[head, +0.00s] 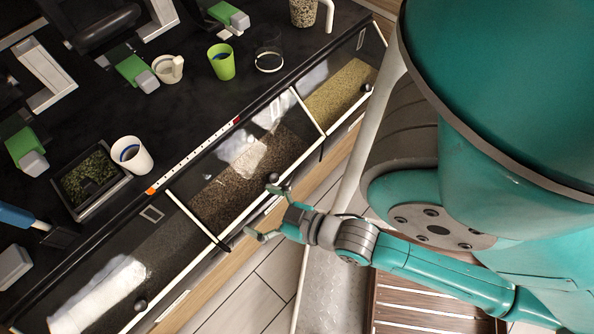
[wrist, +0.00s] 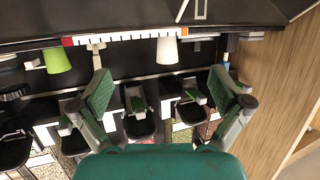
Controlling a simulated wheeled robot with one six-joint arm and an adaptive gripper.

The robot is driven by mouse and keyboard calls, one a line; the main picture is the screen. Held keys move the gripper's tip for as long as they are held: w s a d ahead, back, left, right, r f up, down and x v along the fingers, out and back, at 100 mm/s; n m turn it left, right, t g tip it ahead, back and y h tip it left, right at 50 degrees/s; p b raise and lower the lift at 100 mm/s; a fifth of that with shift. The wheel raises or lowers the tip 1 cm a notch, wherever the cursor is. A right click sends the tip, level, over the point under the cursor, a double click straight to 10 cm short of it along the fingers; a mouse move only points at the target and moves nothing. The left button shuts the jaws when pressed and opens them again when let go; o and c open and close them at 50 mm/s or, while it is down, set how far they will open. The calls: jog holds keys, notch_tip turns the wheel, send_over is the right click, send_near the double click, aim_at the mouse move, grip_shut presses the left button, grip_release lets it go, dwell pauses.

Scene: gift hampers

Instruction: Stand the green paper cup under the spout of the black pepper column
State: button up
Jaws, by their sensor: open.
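The green paper cup (head: 221,62) stands upright on the dark counter in the head view, towards the top. It also shows at the upper left of the wrist view (wrist: 57,60). My gripper (head: 265,212) is open and empty, in front of the glass-fronted bins and well apart from the cup. Its two spread fingers show in the wrist view (wrist: 160,92). Several dispenser columns with dark spouts and green-and-grey parts stand behind the cup; one such part (head: 135,70) is left of it. I cannot tell which column holds black pepper.
A white cup (head: 131,154) stands beside a black tray of green herbs (head: 88,178). A red-marked white strip (head: 195,155) runs along the counter's front edge. Dark counter between the cups is clear.

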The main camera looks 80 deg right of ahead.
jog(key=s+a+r+n+y, duration=0.2)
jog(key=s+a, duration=0.3)
jog(key=s, duration=0.4)
jog(key=shift+r+n+y, duration=0.3)
jog(key=shift+r+y, duration=0.15)
jog(key=shift+y, duration=0.25)
